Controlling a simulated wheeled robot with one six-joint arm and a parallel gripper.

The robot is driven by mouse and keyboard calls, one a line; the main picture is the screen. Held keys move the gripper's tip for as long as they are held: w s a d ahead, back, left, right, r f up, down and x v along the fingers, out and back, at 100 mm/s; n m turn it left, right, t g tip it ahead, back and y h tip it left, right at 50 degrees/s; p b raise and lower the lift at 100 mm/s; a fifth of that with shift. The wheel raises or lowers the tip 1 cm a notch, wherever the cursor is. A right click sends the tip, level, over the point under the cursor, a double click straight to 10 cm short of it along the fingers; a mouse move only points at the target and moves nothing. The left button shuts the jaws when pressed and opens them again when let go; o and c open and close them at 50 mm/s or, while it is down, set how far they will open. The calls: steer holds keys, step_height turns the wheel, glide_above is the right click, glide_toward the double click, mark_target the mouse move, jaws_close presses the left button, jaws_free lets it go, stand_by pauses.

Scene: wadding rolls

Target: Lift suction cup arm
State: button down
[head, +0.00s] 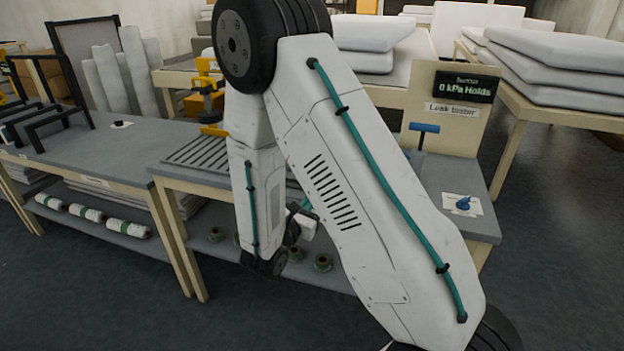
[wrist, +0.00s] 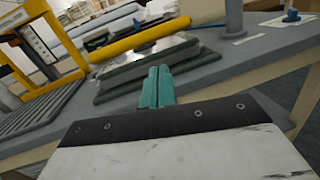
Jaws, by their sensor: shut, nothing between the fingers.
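My gripper (wrist: 158,87) shows in the wrist view with its teal fingers together and nothing between them. In the head view it is mostly hidden behind my arm. In the wrist view the fingers point toward flat grey slabs with dark green edges (wrist: 120,84) on the bench; I cannot tell whether they touch. I cannot tell which part is the suction cup arm.
A blue T-shaped handle (head: 424,128) stands before the leak tester board (head: 448,110). A yellow frame (wrist: 42,48) and a slatted grey rack (wrist: 38,108) are at left in the wrist view. Green-ended rolls (head: 323,262) lie on the lower shelf. Floor in front is clear.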

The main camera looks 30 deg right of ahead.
steer(key=f+n+t, duration=0.1)
steer(key=w+a+f+n+y, duration=0.1)
steer(key=f, duration=0.1)
steer(key=w+a+f+n+t, duration=0.1)
steer(key=shift+a+f+t+y, duration=0.2)
steer(key=shift+t+y, duration=0.1)
steer(key=shift+y, duration=0.1)
steer(key=x, duration=0.9)
steer(key=shift+w+d+r, duration=0.1)
steer(key=shift+d+r, duration=0.05)
steer(key=shift+d, duration=0.1)
steer(key=shift+w+d+r, duration=0.15)
steer(key=shift+r, duration=0.4)
steer(key=shift+w+d+r, duration=0.15)
steer(key=shift+r, duration=0.45)
steer(key=shift+w+d+r, duration=0.1)
steer(key=shift+d+r, duration=0.1)
steer(key=shift+r, duration=0.6)
steer(key=shift+a, duration=0.1)
